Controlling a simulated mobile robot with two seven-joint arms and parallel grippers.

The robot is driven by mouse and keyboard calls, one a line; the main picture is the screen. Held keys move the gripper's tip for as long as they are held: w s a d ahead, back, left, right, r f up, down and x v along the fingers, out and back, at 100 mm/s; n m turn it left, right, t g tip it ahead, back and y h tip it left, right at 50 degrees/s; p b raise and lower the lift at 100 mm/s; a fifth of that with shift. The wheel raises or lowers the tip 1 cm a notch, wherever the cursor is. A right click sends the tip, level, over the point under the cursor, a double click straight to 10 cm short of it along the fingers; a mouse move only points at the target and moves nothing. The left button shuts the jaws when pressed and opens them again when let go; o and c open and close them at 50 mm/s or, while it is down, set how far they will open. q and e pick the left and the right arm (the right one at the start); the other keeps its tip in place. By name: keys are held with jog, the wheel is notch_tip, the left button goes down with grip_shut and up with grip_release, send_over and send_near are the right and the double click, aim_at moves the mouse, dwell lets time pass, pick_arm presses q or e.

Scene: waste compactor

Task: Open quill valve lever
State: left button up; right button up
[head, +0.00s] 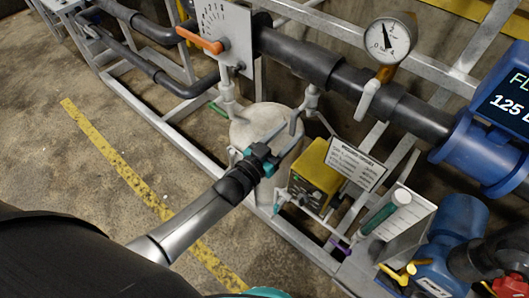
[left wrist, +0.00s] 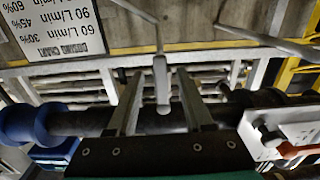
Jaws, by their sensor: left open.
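A light grey lever (left wrist: 162,82) stands in front of the dark pipe in the left wrist view, in line with the gap between my fingers. I take it for the quill valve lever; it seems to match the small grey fitting (head: 312,99) under the pipe in the head view. My left gripper (head: 288,138) is open, above the pale round tank and just short of that fitting. In the left wrist view its two fingers (left wrist: 160,115) are spread, one on each side of the lever. I cannot tell whether they touch it. My right gripper is not in view.
The dark pipe (head: 322,65) runs across behind, with a pressure gauge (head: 388,38) and a panel with an orange lever (head: 200,41). A yellow box (head: 315,175), a dosing chart (head: 356,164) and a blue pump (head: 450,255) stand right of my gripper. Floor at left is free.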

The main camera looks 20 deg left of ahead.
pick_arm(q)
jog(key=v, duration=1)
jog(key=shift+w, duration=0.1)
